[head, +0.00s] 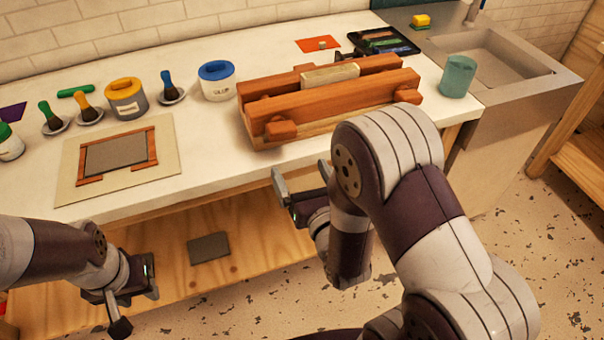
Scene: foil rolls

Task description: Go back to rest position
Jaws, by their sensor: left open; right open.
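My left gripper (137,304) is at the lower left, in front of the counter and over the lower shelf area. It is open and empty. My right gripper (302,184) is near the counter's front edge, below the wooden press, with its jaws open and nothing between them. My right arm is bent and covers part of the counter front and floor. Both grippers are apart from the objects on the counter.
A wooden press (330,98) stands on the white counter (215,150), beside a framed grey plate on a board (165,160). Jars, brushes in dishes and a teal cup (458,76) stand around. A grey slab (209,248) lies on the lower shelf. A sink is at right.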

